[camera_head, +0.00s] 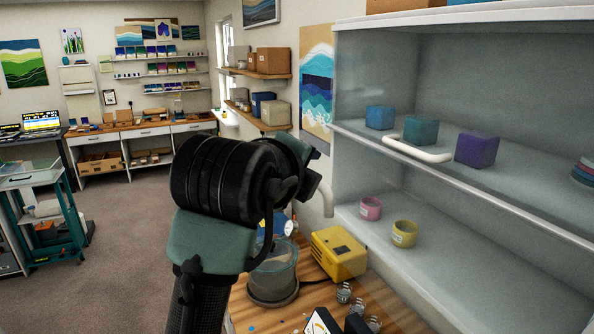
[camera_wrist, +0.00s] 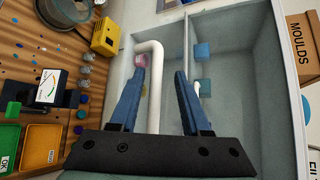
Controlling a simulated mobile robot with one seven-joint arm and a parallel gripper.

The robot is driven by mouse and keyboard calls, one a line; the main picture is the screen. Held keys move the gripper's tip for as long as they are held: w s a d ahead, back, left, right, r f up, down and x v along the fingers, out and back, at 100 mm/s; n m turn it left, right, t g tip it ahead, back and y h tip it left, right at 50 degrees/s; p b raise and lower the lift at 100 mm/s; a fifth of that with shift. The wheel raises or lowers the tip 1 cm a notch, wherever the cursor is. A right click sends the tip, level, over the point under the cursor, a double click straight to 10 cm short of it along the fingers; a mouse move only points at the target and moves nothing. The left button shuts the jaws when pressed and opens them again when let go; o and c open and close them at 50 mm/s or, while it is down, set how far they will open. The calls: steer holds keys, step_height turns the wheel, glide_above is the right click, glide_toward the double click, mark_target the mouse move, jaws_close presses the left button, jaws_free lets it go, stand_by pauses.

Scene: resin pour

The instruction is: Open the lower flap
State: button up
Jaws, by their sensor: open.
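My gripper (camera_wrist: 160,73) is open in the wrist view, its two blue fingers reaching toward the cabinet. A white bar handle (camera_wrist: 155,95) passes between the fingers, nearer the left one; contact cannot be told. In the head view a white handle (camera_head: 326,197) shows just right of my wrist, at the lower compartment, which looks to be the lower flap's. The flap panel itself is see-through or too faint to make out. A second white handle (camera_head: 418,150) lies across the upper compartment. My arm hides the fingers in the head view.
The upper shelf holds blue, teal and purple blocks (camera_head: 477,149). Pink and yellow cups (camera_head: 404,233) stand in the lower compartment. A yellow box (camera_head: 339,254) and a clear pot (camera_head: 273,273) are on the wooden bench beside the cabinet. Open floor lies left.

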steer(key=b+v, duration=0.5)
steer(key=v, duration=0.7)
steer(key=shift+s, duration=0.15)
steer(key=s+r+n+t+y+b, duration=0.1)
steer(key=s+n+t+b, duration=0.1)
steer(key=n, duration=0.7)
steer(key=s+a+r+n+t+y+b, duration=0.1)
steer(key=s+n+t+y+b, duration=0.1)
steer(key=s+n+t, duration=0.3)
steer(key=s+r+n+t+y+b, duration=0.1)
steer(key=s+n+t+y+b, duration=0.1)
steer(key=n+t, duration=0.5)
steer(key=shift+s+a+n+b, duration=0.15)
steer(key=shift+s+n+b, duration=0.4)
steer(key=shift+n, duration=2.35)
steer(key=shift+s+r, duration=0.1)
steer(key=shift+r, duration=0.05)
